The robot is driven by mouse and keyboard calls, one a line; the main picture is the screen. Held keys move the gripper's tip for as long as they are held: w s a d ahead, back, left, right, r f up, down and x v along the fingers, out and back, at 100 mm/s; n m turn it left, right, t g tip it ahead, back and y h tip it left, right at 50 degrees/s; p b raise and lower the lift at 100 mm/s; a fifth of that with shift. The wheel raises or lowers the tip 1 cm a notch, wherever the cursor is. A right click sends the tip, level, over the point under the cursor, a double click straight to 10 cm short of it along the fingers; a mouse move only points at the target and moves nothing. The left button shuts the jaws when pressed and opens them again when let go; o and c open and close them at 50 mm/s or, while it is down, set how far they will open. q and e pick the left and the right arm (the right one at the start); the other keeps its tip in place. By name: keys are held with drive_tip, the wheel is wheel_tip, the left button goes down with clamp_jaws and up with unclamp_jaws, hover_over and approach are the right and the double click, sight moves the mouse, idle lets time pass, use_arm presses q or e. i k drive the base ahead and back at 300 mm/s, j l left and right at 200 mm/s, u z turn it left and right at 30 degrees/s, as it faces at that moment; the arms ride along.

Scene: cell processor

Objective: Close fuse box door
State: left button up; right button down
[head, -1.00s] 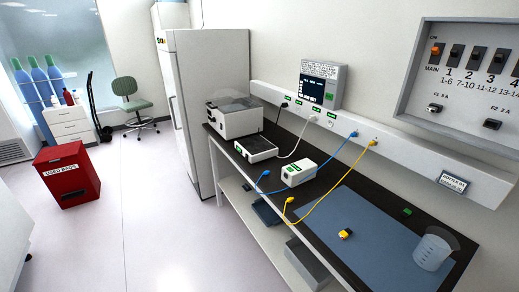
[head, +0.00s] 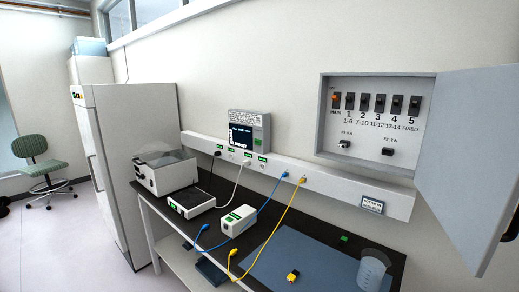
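The fuse box (head: 322,122) is on the wall at the upper right of the head view. Its grey door (head: 467,150) is hinged on the box's right side and stands wide open, swung out into the room. Inside the box are a row of black switches (head: 379,103), with one orange switch (head: 336,99) at the left marked MAIN, and two fuse holders (head: 388,152) below. Neither of my grippers is in view.
A tall white cabinet (head: 135,140) stands left.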

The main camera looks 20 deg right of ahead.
sight(467, 173)
drive_tip(key=k+l+z, duration=0.1)
drive_tip(key=l+z, duration=0.4)
drive_tip(key=l, duration=0.35)
drive_tip(key=l+z, duration=0.5)
drive_tip(key=l, duration=0.3)
drive_tip(key=i, duration=0.05)
